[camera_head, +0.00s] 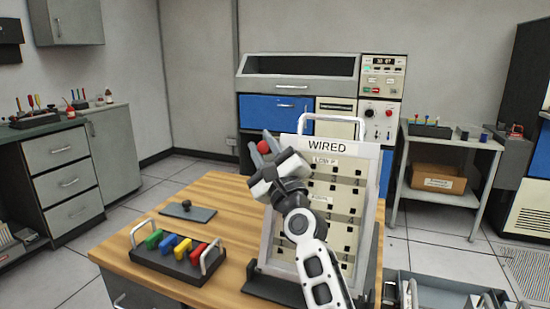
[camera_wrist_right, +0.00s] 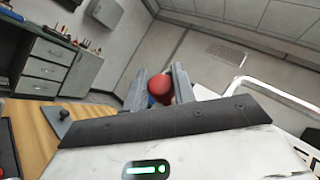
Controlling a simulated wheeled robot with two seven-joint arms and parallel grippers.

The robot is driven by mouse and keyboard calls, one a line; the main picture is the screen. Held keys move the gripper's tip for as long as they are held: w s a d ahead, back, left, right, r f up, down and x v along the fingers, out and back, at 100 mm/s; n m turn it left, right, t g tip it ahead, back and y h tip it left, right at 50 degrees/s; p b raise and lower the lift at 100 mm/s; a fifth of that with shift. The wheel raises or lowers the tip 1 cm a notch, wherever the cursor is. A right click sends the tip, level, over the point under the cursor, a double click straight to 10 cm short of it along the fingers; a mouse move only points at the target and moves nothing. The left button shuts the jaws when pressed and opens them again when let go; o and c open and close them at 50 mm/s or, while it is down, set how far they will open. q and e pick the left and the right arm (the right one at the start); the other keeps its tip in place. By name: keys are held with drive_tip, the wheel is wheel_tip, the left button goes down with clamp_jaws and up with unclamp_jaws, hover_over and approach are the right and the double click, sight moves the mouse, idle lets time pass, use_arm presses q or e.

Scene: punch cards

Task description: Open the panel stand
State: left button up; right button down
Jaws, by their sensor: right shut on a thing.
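The panel stand (camera_head: 371,200) stands upright on the wooden table, tilted back a little. It has a pale frame, a top handle, a black foot and a header reading "WIRED". Rows of dark holes cover its face. My right gripper (camera_head: 264,152) is at the stand's upper left, its arm crossing in front of the panel. It is shut on a round red knob (camera_head: 264,147). In the right wrist view the red knob (camera_wrist_right: 161,88) sits between the two grey fingers. What the knob is fixed to is hidden. My left gripper is not in view.
On the wooden table (camera_head: 226,188) are a black rack (camera_head: 165,262) of coloured blocks with two handles and a dark plate with a knob (camera_head: 188,213). A grey bin (camera_head: 440,293) is at lower right. Cabinets and a cart (camera_head: 455,146) stand behind.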

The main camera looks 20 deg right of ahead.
use_arm(q)
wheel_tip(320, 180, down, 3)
drive_tip(key=b, duration=0.6)
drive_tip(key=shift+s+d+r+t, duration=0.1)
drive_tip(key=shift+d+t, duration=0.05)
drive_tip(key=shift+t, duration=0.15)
use_arm(e)
drive_tip(key=s+a+n+t+y, duration=0.1)
drive_tip(key=s+a+n+y, duration=0.5)
drive_tip(key=s+a, duration=0.1)
drive_tip(key=shift+s+r+n, duration=0.2)
drive_tip(key=shift+s+n, duration=0.05)
drive_tip(key=shift+n, duration=0.15)
drive_tip(key=c, duration=1.4)
unclamp_jaws()
drive_tip(key=shift+c, duration=0.2)
drive_tip(key=o, duration=0.3)
drive_tip(key=shift+s, duration=0.15)
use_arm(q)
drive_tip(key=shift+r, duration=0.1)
